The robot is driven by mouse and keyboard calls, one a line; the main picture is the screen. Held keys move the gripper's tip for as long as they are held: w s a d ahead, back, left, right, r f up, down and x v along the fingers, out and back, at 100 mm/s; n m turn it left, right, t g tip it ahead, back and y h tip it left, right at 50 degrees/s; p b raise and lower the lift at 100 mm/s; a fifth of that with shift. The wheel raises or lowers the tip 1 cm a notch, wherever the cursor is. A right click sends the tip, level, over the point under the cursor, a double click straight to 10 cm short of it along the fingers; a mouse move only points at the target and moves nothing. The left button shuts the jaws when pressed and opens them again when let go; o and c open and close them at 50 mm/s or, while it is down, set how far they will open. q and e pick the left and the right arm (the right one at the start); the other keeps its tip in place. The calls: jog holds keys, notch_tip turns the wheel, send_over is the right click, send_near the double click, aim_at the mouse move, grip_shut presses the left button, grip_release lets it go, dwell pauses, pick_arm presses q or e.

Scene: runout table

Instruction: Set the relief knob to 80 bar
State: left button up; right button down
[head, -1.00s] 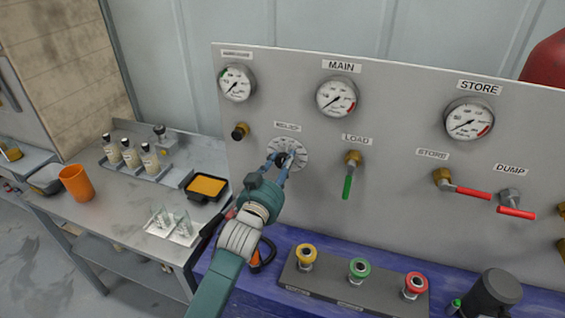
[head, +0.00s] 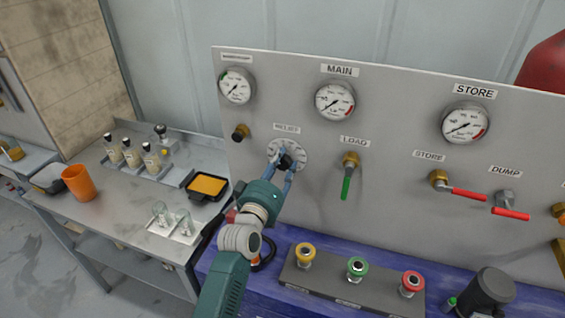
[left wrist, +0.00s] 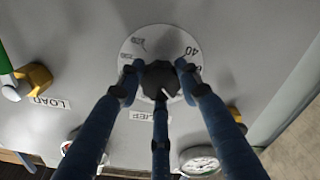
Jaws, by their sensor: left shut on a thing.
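The relief knob (head: 285,161) is black and sits on a round white dial (head: 299,150) under the RELIEF label on the grey panel. My left gripper (head: 281,163) reaches up to it from below. In the left wrist view, the blue fingers of my left gripper (left wrist: 160,75) are closed around the dark faceted knob (left wrist: 161,82), which has a white pointer line. The number 40 reads at the dial's upper right in the left wrist view (left wrist: 185,50). The other dial numbers are partly hidden or too small to read. My right gripper is not in view.
The MAIN gauge (head: 335,101) and STORE gauge (head: 465,122) are on the panel. The green-handled LOAD valve (head: 348,175) is just right of the knob. Yellow, green and red buttons (head: 357,268) stand below on a box. A side bench (head: 120,210) holds bottles and an orange cup.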

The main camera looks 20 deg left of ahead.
pick_arm(q)
jog(key=shift+a+r+n, duration=0.1)
jog(key=shift+r+n, duration=0.1)
jog(key=shift+n, duration=0.95)
jog(key=shift+a+r+n, duration=0.1)
jog(key=shift+r+n, duration=0.1)
jog(key=shift+n, duration=0.95)
jog(key=o, duration=1.2)
jog(key=shift+f, duration=0.1)
jog(key=shift+c, duration=0.2)
jog(key=shift+a+f, duration=0.1)
jog(key=shift+f, duration=0.05)
jog(key=s, duration=1.2)
jog(key=shift+a, duration=0.2)
